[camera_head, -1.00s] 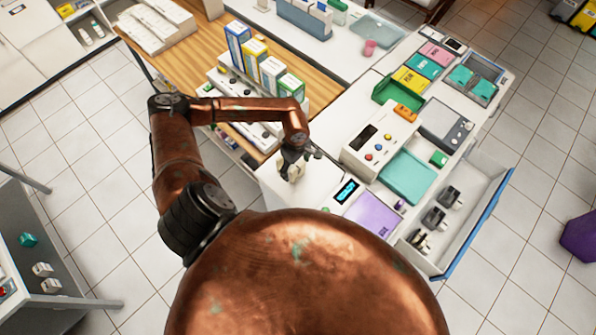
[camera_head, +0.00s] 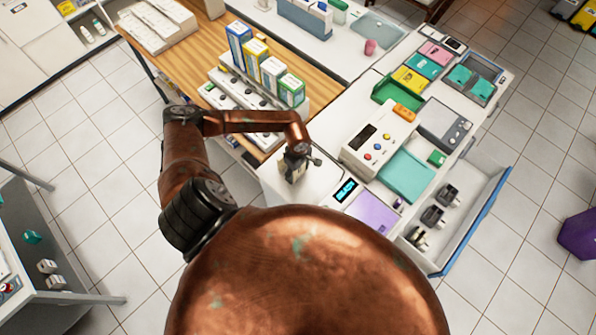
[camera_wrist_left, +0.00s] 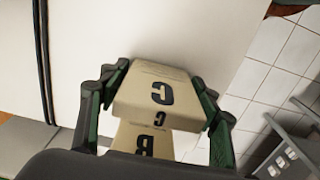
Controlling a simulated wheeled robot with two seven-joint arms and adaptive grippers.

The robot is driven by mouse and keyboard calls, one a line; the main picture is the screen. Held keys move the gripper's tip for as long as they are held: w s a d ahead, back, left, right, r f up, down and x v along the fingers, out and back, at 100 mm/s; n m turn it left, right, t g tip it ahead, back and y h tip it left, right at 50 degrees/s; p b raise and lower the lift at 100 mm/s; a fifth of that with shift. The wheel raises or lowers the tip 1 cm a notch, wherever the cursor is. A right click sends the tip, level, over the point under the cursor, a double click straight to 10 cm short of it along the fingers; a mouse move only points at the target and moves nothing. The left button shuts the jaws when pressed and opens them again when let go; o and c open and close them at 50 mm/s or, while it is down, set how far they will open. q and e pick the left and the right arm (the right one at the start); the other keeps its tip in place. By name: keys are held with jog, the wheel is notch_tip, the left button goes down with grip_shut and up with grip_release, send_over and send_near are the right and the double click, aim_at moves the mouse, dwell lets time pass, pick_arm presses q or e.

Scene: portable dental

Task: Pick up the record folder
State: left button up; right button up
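A cream record folder with a black letter C (camera_wrist_left: 158,95) is in the left wrist view, between the fingers of my left gripper (camera_wrist_left: 162,78). One finger stands at each side edge of it, very close or touching; I cannot tell whether they press on it. A cream face with the letter B (camera_wrist_left: 150,142) shows just below it, partly cut off by the dark gripper body. In the head view my left gripper (camera_head: 295,162) is over the near left end of the white counter and mostly covers the folder. My right gripper is not in view.
The white counter (camera_head: 322,180) carries a beige device (camera_head: 372,150), a teal tray (camera_head: 408,177) and a purple pad (camera_head: 373,212) to the right of the gripper. An open drawer (camera_head: 478,220) juts out at the right. Several boxes (camera_head: 265,70) stand behind the arm.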

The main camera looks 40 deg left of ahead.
pick_arm(q)
jog(key=c, duration=0.7)
jog(key=shift+c, duration=0.2)
